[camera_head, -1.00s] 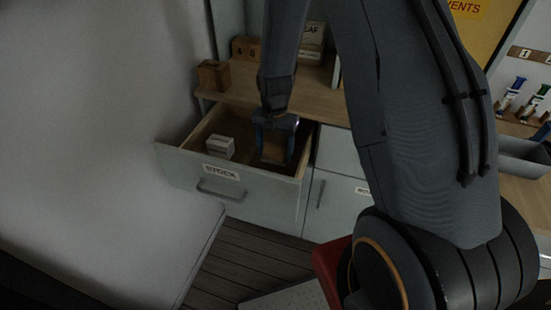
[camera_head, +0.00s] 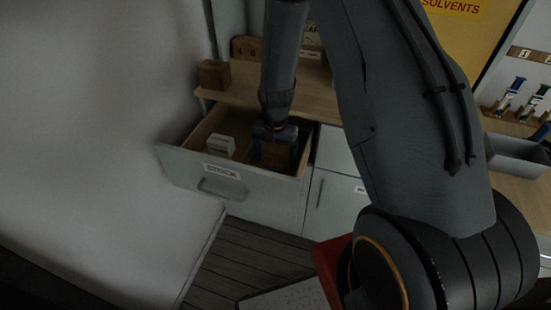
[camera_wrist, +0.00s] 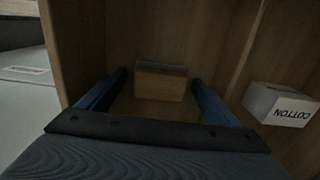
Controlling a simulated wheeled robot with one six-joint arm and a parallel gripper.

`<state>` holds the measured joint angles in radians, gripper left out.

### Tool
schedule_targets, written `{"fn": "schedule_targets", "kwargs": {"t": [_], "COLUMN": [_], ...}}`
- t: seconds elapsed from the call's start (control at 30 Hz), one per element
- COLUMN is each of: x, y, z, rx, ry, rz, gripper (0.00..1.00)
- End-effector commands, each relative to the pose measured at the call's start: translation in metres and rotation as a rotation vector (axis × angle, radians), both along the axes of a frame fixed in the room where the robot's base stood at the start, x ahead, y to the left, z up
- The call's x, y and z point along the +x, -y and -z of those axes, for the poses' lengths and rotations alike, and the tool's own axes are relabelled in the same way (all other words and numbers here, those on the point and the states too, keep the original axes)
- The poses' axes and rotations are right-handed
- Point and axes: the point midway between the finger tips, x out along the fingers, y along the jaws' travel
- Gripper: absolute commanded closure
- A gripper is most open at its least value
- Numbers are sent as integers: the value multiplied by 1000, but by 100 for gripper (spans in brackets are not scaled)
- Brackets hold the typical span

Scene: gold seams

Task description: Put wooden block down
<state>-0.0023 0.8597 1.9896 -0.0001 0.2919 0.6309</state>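The wooden block (camera_head: 275,156) is a small brown box low inside the open drawer, toward its right side. My gripper (camera_head: 275,142) points down into the drawer with its blue fingers on either side of the block. In the wrist view, the block (camera_wrist: 160,84) lies between the fingertips (camera_wrist: 160,76), with a narrow gap showing on each side, so the gripper looks open. The underside of the block is hidden. The drawer (camera_head: 180,163) is labelled STOCK.
A white COTTON box (camera_wrist: 281,105) sits in the drawer left of the block in the head view (camera_head: 221,147). Drawer walls enclose my gripper closely. Another wooden box (camera_head: 214,74) stands on the counter (camera_head: 240,94) above. A grey bin (camera_head: 518,155) is at far right.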

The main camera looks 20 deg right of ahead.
Motion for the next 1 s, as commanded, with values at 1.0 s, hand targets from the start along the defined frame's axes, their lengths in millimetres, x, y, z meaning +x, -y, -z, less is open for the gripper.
{"fn": "schedule_targets", "kwargs": {"t": [1.0], "x": [1], "y": [0], "z": [-110], "rx": [0], "ry": [4], "rz": [0], "gripper": [15]}}
